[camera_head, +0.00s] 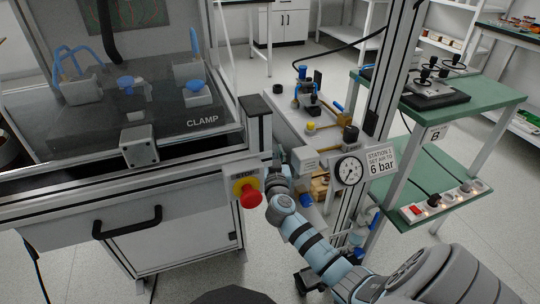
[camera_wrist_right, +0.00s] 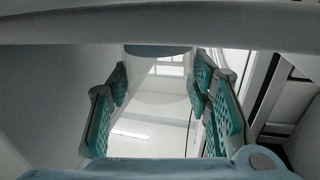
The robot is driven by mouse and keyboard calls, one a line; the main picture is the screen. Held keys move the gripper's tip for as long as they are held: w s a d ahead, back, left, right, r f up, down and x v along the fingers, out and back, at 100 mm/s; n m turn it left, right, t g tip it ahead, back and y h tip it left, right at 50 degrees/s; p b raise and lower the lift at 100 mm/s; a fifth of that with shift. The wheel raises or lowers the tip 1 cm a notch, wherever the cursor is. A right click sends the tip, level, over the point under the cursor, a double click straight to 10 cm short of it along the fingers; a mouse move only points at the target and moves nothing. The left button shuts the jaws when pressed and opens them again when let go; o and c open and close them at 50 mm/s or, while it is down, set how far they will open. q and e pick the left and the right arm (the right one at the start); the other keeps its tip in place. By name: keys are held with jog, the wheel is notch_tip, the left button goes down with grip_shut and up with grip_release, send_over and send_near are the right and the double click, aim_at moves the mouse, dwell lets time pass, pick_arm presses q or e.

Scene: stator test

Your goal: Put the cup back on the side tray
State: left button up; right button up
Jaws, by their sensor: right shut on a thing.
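My right arm comes in from the lower right in the head view and reaches toward the gap between the machine and the pressure gauge; its gripper is mostly hidden there. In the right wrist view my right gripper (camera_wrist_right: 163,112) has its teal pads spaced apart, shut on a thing. A pale, smooth surface (camera_wrist_right: 158,85) shows between the pads, but I cannot make out its full shape. I cannot pick out the cup for certain in the head view. A narrow grey side surface (camera_head: 285,122) beside the machine may be the side tray. My left gripper is not in view.
A red stop button (camera_head: 249,196) and the gauge (camera_head: 349,171) stand close to my right wrist. The side surface carries small devices and a yellow-topped item (camera_head: 310,127). A green-topped bench (camera_head: 487,98) stands right. The clamp machine (camera_head: 120,122) fills the left.

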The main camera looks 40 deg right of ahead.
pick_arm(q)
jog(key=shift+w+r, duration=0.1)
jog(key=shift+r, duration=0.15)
pick_arm(e)
jog(key=shift+f, duration=0.1)
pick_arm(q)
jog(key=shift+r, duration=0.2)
pick_arm(e)
jog(key=o, duration=0.8)
jog(key=shift+r, duration=0.2)
jog(key=p+v, duration=0.1)
jog(key=v, duration=0.6)
jog(key=shift+s+a+p, duration=0.2)
jog(key=shift+s+p, duration=0.1)
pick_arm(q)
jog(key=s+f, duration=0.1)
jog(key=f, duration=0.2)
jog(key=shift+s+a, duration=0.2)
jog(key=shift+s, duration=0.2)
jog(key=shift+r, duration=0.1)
pick_arm(e)
jog(key=shift+f, duration=0.1)
